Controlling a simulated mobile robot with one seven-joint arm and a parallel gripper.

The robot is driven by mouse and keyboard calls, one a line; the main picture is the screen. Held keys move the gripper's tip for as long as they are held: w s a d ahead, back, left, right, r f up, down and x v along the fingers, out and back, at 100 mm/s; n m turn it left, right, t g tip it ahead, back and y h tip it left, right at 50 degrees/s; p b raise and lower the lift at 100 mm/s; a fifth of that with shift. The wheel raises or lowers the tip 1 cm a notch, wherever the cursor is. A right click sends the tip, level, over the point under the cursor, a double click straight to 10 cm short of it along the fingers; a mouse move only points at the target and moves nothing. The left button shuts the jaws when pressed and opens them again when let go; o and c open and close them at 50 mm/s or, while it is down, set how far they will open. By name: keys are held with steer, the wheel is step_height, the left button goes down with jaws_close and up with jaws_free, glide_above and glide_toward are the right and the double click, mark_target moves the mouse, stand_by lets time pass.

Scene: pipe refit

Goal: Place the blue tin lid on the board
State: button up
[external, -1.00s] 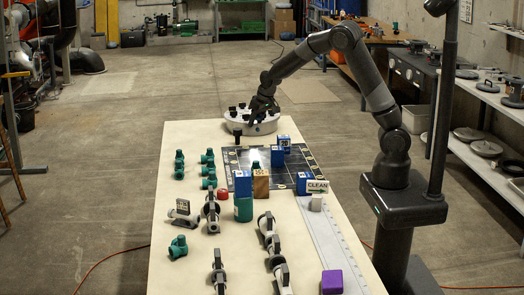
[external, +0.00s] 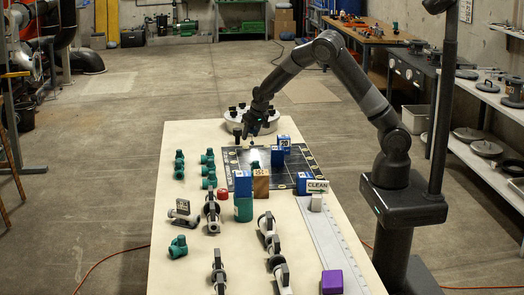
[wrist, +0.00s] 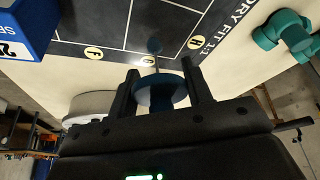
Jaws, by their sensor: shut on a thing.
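The blue tin lid (wrist: 158,93) is a dark blue disc between the two fingers of my gripper (wrist: 160,72) in the wrist view. My gripper is shut on it. In the external view my gripper (external: 248,138) hangs near the board's far left edge, and the lid is too small to make out there. The board (external: 297,161) is black with white lines and round yellow marks. In the wrist view the board (wrist: 108,22) lies just beyond the fingertips. I cannot tell how high the lid is above the surface.
A round white tray (external: 233,126) with black knobs stands behind my gripper. Blue blocks (external: 284,142) stand on the board's right and near sides. Green pipe fittings (external: 208,157) stand left of the board.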

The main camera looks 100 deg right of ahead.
steer(key=shift+w+a+f, duration=0.1)
steer(key=shift+w+f, duration=0.1)
steer(key=shift+f, duration=1.95)
steer(key=shift+f, duration=0.1)
steer(key=o, duration=1)
steer(key=shift+c, duration=0.2)
